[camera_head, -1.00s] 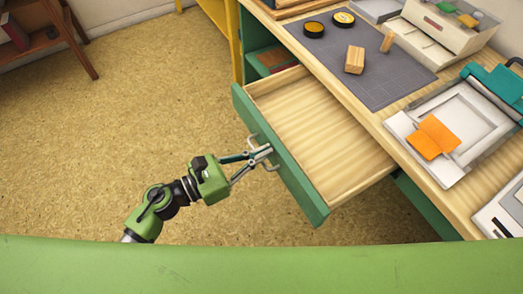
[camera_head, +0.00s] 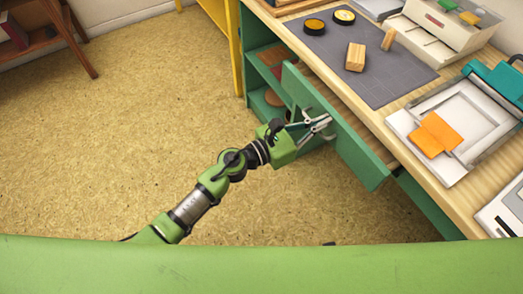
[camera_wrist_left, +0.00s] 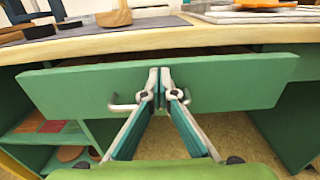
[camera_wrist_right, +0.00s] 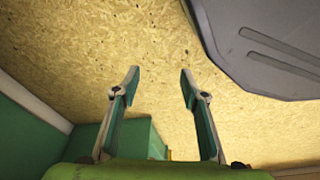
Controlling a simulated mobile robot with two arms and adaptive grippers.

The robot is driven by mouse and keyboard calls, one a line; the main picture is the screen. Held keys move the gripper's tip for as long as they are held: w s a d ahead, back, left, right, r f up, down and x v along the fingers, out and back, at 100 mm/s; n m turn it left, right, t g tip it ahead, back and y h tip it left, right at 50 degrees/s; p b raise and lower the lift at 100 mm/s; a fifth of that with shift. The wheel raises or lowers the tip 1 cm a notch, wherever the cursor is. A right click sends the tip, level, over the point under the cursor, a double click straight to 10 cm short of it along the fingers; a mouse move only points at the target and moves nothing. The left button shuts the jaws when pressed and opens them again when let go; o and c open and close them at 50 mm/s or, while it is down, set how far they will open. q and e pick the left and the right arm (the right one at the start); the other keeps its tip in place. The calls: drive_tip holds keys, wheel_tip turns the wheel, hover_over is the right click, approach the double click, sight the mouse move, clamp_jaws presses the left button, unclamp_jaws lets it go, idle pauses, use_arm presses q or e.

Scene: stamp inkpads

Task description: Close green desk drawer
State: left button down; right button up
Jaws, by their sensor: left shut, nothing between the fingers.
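The green desk drawer (camera_head: 343,137) stands slightly out from the desk in the head view, with only a narrow strip of its inside showing. Its green front also fills the middle of the left wrist view (camera_wrist_left: 225,85). A metal handle (camera_wrist_left: 124,104) is on the front, partly hidden behind the left fingers. My left gripper (camera_head: 325,123) is shut and empty, its fingertips at the drawer front by the handle; they also show in the left wrist view (camera_wrist_left: 160,82). My right gripper (camera_wrist_right: 160,78) is open and empty over the floor, seen only in the right wrist view.
The desktop (camera_head: 470,203) holds a grey mat (camera_head: 378,82), wooden stamps (camera_head: 356,57), round inkpads (camera_head: 314,27) and orange paper (camera_head: 434,135). Open green shelves (camera_head: 262,75) are left of the drawer. The floor (camera_head: 130,130) at left is clear.

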sight(339, 114)
use_arm(q)
drive_tip(key=b+x, duration=0.1)
drive_tip(key=x, duration=0.5)
drive_tip(key=shift+w+d, duration=0.15)
drive_tip(key=shift+d, duration=0.05)
drive_tip(key=shift+r, duration=0.15)
use_arm(e)
drive_tip(key=r, duration=0.1)
drive_tip(key=w+r, duration=0.1)
drive_tip(key=r, duration=0.1)
drive_tip(key=w+r, duration=0.1)
drive_tip(key=shift+w+a+r, duration=0.25)
drive_tip(key=shift+r, duration=0.1)
